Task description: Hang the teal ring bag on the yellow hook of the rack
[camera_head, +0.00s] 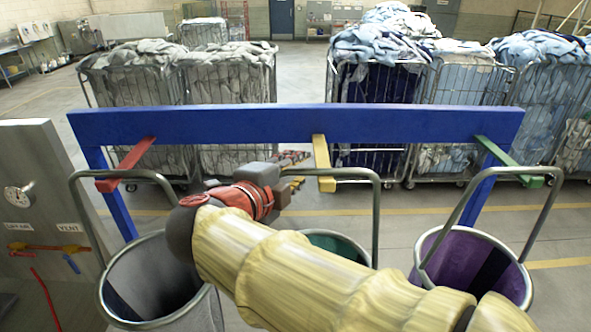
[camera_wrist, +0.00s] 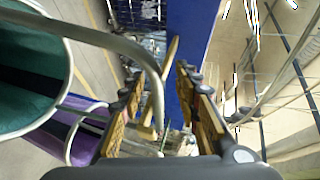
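The teal ring bag (camera_head: 338,243) hangs or stands at the middle, mostly hidden behind my arm; its teal inside and rim (camera_wrist: 62,60) show in the wrist view. Its grey handle (camera_head: 375,215) arches up to the yellow hook (camera_head: 321,160) and crosses near the hook's front end; whether it bears on the hook I cannot tell. My gripper (camera_head: 290,176) is just left of that hook, by the handle's top. In the wrist view my gripper (camera_wrist: 168,105) has its fingers apart, with the handle (camera_wrist: 118,43) running down between them, nearer the left finger.
The rack's blue beam (camera_head: 240,125) spans the view, with a red hook (camera_head: 125,165) at left and a green hook (camera_head: 510,162) at right. A grey bag (camera_head: 155,275) is below the red hook, a purple bag (camera_head: 475,262) below the green. Laundry cages (camera_head: 385,95) stand behind.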

